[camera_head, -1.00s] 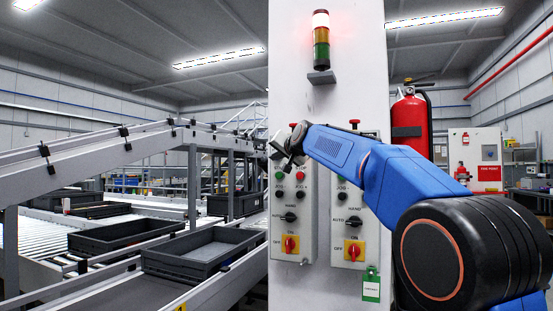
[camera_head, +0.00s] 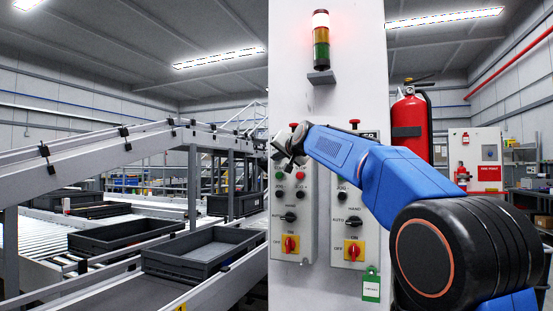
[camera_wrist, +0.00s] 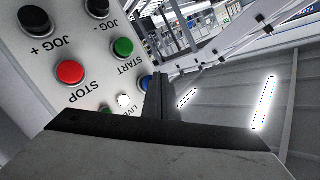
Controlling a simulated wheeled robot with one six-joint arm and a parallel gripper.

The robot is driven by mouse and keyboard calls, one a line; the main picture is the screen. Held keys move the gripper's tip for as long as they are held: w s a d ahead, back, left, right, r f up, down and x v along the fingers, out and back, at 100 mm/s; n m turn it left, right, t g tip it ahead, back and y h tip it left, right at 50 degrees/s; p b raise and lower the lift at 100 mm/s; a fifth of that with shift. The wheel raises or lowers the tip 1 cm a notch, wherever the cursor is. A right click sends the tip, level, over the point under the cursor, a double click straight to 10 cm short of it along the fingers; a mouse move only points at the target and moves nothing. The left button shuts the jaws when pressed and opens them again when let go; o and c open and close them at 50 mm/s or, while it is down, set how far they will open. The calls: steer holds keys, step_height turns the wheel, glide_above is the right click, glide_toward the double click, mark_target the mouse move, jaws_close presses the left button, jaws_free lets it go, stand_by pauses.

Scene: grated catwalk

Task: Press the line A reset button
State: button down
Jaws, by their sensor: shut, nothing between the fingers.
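The left control box (camera_head: 290,235) hangs on the pale cabinet, with lamps, push buttons and a red-and-yellow rotary switch. My gripper (camera_head: 283,148) is shut and empty in front of its upper part, hiding that part and its label. In the wrist view a blue button (camera_wrist: 147,83) shows partly, right beside my dark fingers (camera_wrist: 162,92); I cannot tell whether they touch. The green START button (camera_wrist: 123,48), the red STOP button (camera_wrist: 71,73) and a white LIVE lamp (camera_wrist: 124,101) are near. No line A or reset label is readable.
A similar right control box (camera_head: 353,230) hangs beside it, partly behind my arm. A signal tower (camera_head: 321,40) lit red stands above. A green tag (camera_head: 371,285) hangs below. Left are conveyors with dark trays (camera_head: 200,248); a fire extinguisher (camera_head: 409,120) is at right.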

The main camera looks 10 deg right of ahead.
steer(key=shift+w+d, duration=0.4)
steer(key=shift+w, duration=0.15)
stand_by(0.9)
steer(key=shift+s, duration=0.1)
steer(key=shift+s+a, duration=0.7)
steer(key=shift+s, duration=0.2)
steer(key=s+a, duration=0.1)
steer(key=s, duration=0.1)
steer(key=s+a, duration=0.2)
stand_by(0.6)
stand_by(0.6)
steer(key=s+d+f+n+g+h, duration=0.1)
steer(key=s+d+f+n+g, duration=0.1)
steer(key=s+f, duration=1.6)
steer(key=s+d+f+n+g, duration=0.1)
steer(key=s+f+g, duration=0.4)
steer(key=s+f, duration=1.3)
steer(key=s+d+f+n+g+h, duration=0.1)
steer(key=s+d+f+g, duration=0.3)
steer(key=s+f, duration=1.4)
steer(key=shift+s+n+h, duration=0.15)
steer(key=shift+n+h, duration=0.15)
steer(key=shift+n, duration=0.5)
